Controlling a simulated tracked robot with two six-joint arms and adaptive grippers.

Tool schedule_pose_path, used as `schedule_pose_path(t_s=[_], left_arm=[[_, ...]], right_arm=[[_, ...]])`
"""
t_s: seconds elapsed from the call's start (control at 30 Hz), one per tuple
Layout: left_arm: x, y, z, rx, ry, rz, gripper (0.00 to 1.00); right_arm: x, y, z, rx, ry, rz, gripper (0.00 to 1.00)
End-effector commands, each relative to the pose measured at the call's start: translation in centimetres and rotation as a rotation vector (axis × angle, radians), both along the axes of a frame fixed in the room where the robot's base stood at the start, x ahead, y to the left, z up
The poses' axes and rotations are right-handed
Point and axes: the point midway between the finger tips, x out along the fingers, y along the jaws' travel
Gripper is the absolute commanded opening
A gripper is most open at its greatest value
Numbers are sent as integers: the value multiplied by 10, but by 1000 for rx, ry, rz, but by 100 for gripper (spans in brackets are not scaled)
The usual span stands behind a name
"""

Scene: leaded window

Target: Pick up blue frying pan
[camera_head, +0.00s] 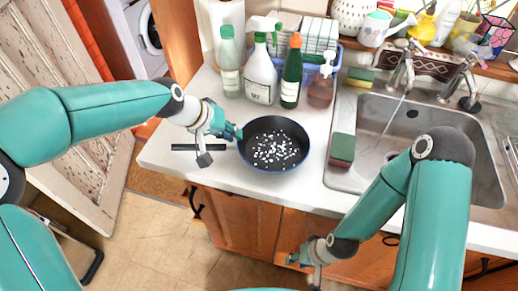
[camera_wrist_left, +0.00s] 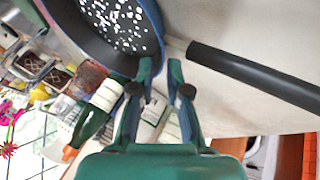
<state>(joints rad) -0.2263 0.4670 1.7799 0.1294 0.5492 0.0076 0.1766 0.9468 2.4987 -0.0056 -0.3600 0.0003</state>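The blue frying pan (camera_head: 252,158) stands on the counter, dark inside with white bits in it. Its black handle (camera_head: 185,147) points left, partly hidden by my left gripper (camera_head: 232,132). In the left wrist view the pan (camera_wrist_left: 90,48) is at the upper left and the handle (camera_wrist_left: 255,75) runs to the right. My left gripper (camera_wrist_left: 161,66) is beside the pan's rim near the handle joint, its fingertips a small gap apart. I see no clear grip. My right gripper (camera_head: 310,268) hangs low before the cabinets, its fingers too small to judge.
Bottles (camera_head: 260,75) and a dish rack (camera_head: 312,45) stand behind the pan. A green and red sponge (camera_head: 342,149) lies to its right, beside the sink (camera_head: 430,120). The counter in front of the pan is narrow, with wooden cabinets (camera_head: 245,218) below.

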Motion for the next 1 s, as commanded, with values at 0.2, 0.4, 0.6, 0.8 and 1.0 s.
schedule_pose_path(t_s=[0.2,0.4,0.6,0.8,1.0], left_arm=[[9,-12,-28,0,3,-1,16],[16,-20,-41,0,0,1,16],[16,-21,-41,0,0,1,16],[16,-20,-41,0,1,2,0],[16,-20,-41,0,1,2,0]], right_arm=[[0,0,-11,0,0,0,38],[0,0,-15,0,0,0,38],[0,0,-14,0,0,0,38],[0,0,-14,0,0,0,38],[0,0,-14,0,0,0,38]])
